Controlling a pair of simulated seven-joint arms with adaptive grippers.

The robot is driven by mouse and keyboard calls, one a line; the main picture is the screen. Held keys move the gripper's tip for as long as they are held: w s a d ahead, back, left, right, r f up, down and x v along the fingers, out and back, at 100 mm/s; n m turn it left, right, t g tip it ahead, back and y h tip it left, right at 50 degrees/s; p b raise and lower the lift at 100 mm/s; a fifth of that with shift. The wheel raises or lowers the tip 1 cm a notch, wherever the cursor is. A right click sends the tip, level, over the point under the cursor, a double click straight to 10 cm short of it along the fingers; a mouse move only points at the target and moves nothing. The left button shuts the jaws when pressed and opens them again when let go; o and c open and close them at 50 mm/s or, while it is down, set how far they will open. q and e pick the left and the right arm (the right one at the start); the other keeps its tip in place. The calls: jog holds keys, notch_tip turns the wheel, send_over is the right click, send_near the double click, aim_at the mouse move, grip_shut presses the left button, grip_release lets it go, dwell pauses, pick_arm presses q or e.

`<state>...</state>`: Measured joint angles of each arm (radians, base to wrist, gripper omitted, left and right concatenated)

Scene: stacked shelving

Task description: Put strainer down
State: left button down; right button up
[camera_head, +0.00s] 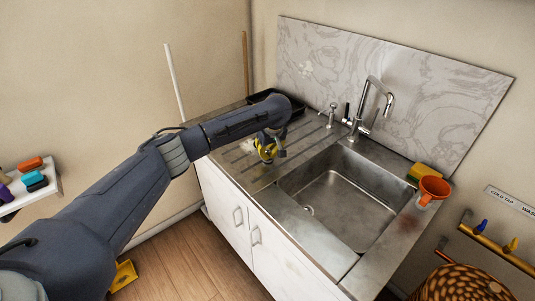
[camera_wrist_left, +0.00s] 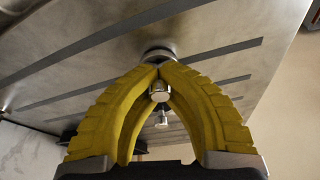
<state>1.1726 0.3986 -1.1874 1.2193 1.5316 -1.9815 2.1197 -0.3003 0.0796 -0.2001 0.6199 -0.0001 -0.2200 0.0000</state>
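My left gripper (camera_head: 267,158) is over the ribbed drainboard left of the sink, yellow fingers pointing down. In the left wrist view the fingertips (camera_wrist_left: 158,66) come together on a small round metal piece, which I take to be the strainer (camera_wrist_left: 157,53). A bright metal knob (camera_wrist_left: 159,92) shows between the fingers. The strainer is at or close above the drainboard (camera_wrist_left: 85,70); I cannot tell if it touches. In the head view it is mostly hidden by the gripper. My right gripper is not in view.
The empty metal sink (camera_head: 345,200) is right of the gripper, with a tap (camera_head: 365,110) behind it. A black tray (camera_head: 270,97) stands at the drainboard's back. An orange funnel (camera_head: 433,187) and yellow sponge (camera_head: 424,172) sit at the sink's right edge.

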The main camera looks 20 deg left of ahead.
pick_arm(q)
jog(key=shift+f, duration=0.15)
jog(key=c, duration=2.1)
grip_release()
jog(key=o, duration=0.5)
jog(key=v, duration=1.2)
jog(key=shift+w, duration=0.1)
